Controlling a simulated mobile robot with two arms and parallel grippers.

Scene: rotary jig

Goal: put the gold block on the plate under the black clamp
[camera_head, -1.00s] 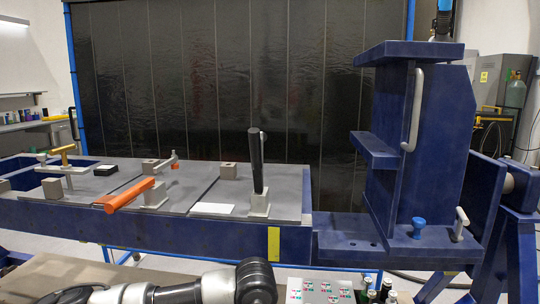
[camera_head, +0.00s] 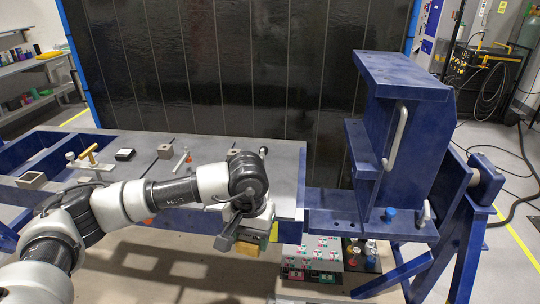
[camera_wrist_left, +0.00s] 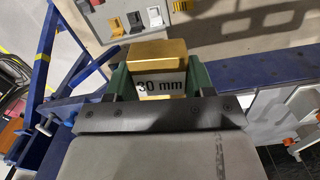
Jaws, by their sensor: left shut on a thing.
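My left gripper (camera_head: 262,232) is shut on the gold block (camera_head: 247,248), which hangs in front of the blue bench's front edge. In the left wrist view the gold block (camera_wrist_left: 160,50), with a "30 mm" label, sits between the green fingers of my left gripper (camera_wrist_left: 160,78). The black clamp (camera_head: 263,152) is mostly hidden behind my left arm; only what looks like the top of its handle shows. The plate under that clamp is also hidden by my arm. The right gripper is not in view.
A tall blue fixture (camera_head: 385,140) stands at right. A button panel (camera_head: 310,255) lies below the bench edge.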

